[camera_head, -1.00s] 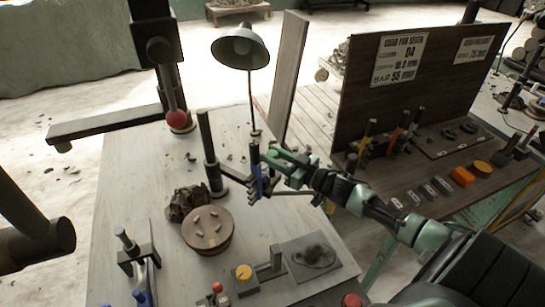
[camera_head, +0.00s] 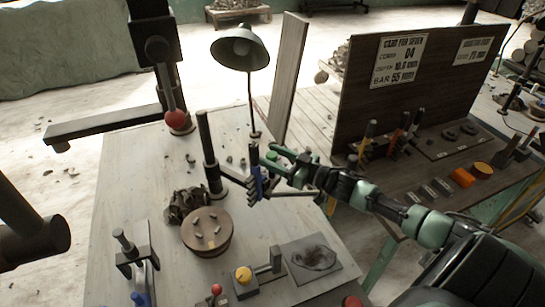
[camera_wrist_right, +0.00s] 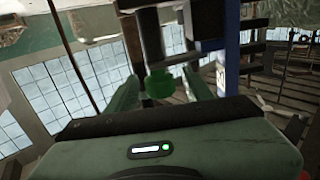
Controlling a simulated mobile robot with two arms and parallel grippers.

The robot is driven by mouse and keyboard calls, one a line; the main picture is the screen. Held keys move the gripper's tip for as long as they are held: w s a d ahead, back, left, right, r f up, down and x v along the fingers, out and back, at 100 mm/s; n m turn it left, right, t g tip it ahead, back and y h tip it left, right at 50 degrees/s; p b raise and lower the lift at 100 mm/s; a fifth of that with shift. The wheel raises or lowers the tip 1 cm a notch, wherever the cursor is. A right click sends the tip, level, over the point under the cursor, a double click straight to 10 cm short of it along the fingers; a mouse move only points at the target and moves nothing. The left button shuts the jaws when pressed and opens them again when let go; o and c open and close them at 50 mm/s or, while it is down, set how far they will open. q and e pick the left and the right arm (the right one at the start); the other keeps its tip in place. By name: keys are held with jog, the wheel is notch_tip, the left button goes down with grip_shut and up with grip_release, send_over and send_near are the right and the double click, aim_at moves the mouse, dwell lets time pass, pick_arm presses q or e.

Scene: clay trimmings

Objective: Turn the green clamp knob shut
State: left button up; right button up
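The green clamp knob (camera_wrist_right: 160,82) shows in the right wrist view, a small round green piece at the end of a dark vertical part. My right gripper (camera_wrist_right: 162,90) has its two green fingers apart, one on each side of the knob, with visible gaps. In the head view my right gripper (camera_head: 274,166) is beside a blue upright piece (camera_head: 256,176) with dark teeth, right of a dark post (camera_head: 209,150). I cannot make out the knob there; the fingers seem to cover it. My left gripper is not in view.
A green lamp (camera_head: 240,48) stands behind the gripper. A round wooden disc (camera_head: 206,232) with small pieces and a dark clay heap (camera_head: 185,205) sit left of it. A yellow dial (camera_head: 243,274) is in front. A dark panel (camera_head: 400,90) with tools stands right.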

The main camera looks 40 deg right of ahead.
aim_at(272, 154)
notch_tip(272, 154, up, 20)
jog(key=b, duration=0.1)
dwell(0.5)
